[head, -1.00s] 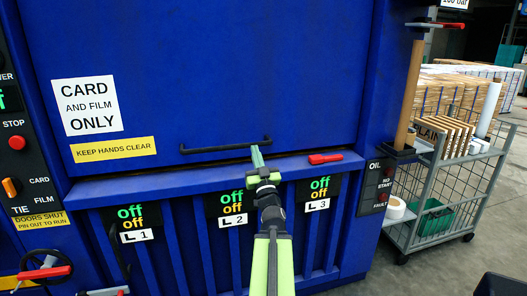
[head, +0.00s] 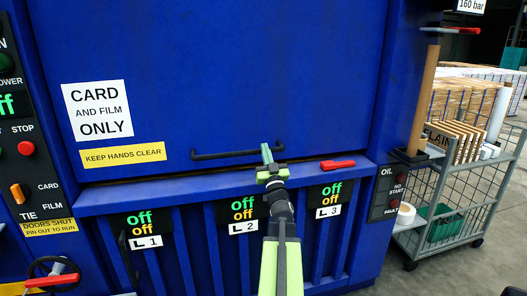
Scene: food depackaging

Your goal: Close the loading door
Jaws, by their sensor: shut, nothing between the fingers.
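The loading door (head: 220,70) is a large blue panel on the front of the blue machine. It hangs low, with a thin dark gap along its lower edge above the ledge (head: 200,185). A black bar handle (head: 225,155) runs along its lower part. My gripper (head: 267,155) is shut and empty, with its teal fingertips up at the handle's right end. I cannot tell whether they touch the handle or the door.
A red-handled pin (head: 337,164) lies on the ledge right of my gripper. A control panel (head: 22,130) is at the left. A brown post (head: 424,100) and a wire cart (head: 450,190) with cardboard stand at the right.

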